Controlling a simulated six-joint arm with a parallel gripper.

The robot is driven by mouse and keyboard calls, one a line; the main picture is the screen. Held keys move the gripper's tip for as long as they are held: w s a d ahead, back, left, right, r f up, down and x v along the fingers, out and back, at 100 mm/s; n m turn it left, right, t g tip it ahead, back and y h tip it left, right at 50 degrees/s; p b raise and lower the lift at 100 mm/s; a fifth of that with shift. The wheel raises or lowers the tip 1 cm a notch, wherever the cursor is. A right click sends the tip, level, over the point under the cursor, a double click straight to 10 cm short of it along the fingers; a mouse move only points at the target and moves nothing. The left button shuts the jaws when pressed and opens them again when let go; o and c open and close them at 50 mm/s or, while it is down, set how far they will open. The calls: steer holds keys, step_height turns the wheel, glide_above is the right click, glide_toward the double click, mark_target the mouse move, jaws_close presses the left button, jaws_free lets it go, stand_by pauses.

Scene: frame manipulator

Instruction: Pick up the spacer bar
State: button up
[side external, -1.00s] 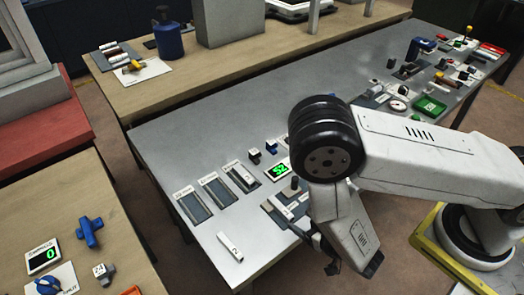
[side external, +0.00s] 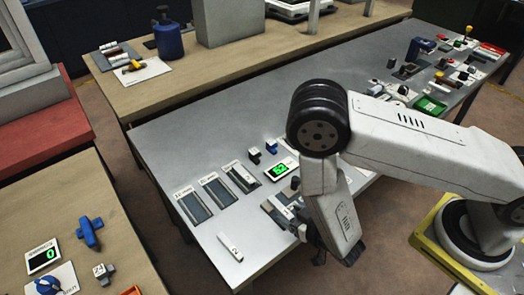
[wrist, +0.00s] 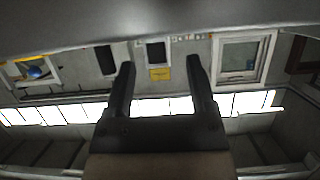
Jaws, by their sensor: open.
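A small white bar (side external: 230,246) with a dark mark lies flat near the front left edge of the grey table; it looks like the spacer bar. My gripper (side external: 311,239) is to its right, near the table's front edge, apart from it and partly hidden by my wrist. In the wrist view my gripper's two dark fingers (wrist: 160,82) stand apart with nothing between them. The wrist view shows a wall with windows and no bar.
Three labelled dark slots (side external: 214,192) lie behind the bar. A green-lit display (side external: 281,169) and small blocks (side external: 270,146) stand right of them. Several devices crowd the table's far right.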

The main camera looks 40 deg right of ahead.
mark_target(285, 211)
steer(key=shift+x, duration=1.65)
steer(key=shift+s, duration=0.1)
jaws_close()
